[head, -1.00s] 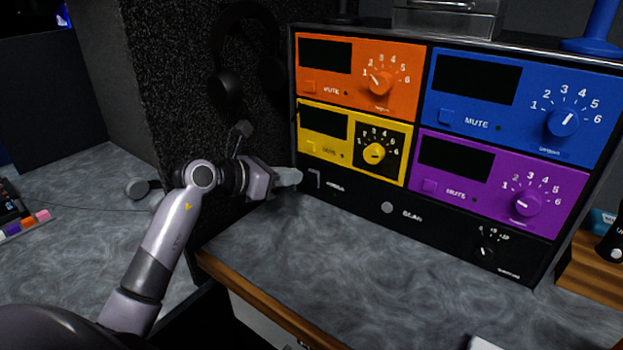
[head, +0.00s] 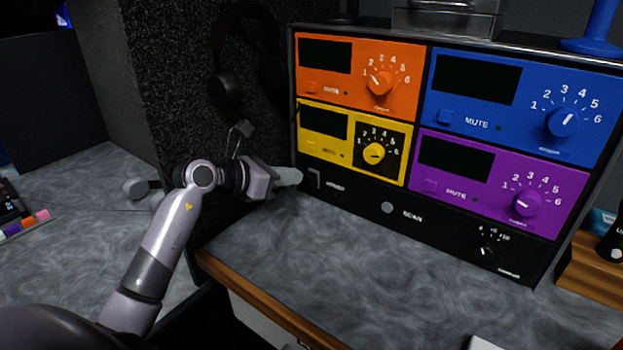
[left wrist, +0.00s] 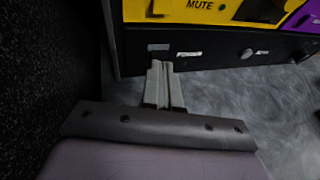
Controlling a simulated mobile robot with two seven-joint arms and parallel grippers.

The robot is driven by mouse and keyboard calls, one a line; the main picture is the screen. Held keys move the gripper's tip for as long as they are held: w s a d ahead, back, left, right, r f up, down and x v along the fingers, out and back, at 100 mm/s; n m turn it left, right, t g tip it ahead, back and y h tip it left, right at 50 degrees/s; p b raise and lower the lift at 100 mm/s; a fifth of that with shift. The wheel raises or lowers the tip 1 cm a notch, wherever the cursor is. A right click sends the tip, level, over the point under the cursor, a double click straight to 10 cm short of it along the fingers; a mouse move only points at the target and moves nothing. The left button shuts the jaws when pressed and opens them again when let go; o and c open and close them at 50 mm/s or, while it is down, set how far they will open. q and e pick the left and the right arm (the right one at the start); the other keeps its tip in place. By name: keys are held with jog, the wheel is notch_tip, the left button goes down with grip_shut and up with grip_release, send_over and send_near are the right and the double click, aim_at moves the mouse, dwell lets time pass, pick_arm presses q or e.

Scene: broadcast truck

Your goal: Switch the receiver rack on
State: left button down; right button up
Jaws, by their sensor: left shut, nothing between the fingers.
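The receiver rack (head: 350,193) stands on the grey counter with orange, yellow, blue and purple modules above a black bottom strip. All its display windows are dark. A small rocker switch (head: 314,178) sits at the strip's left end; it also shows in the left wrist view (left wrist: 158,47). My left gripper (head: 298,176) is shut and empty, with its fingertips close in front of and just left of that switch. In the left wrist view the fingertips (left wrist: 160,64) lie just below the switch; I cannot tell whether they touch it. My right gripper is not in view.
A dark speckled wall panel (head: 190,90) with hanging headphones (head: 225,85) stands close left of the rack. A wooden block (head: 590,270) stands at the right. A metal box (head: 447,20) sits on top.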

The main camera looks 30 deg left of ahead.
pick_arm(q)
jog(key=shift+b+x, duration=0.3)
jog(key=shift+x, duration=1.15)
dwell(0.5)
jog(key=shift+p+v, duration=0.5)
jog(key=shift+v, duration=0.8)
jog(key=shift+p+v, duration=0.35)
jog(key=shift+v, duration=1.9)
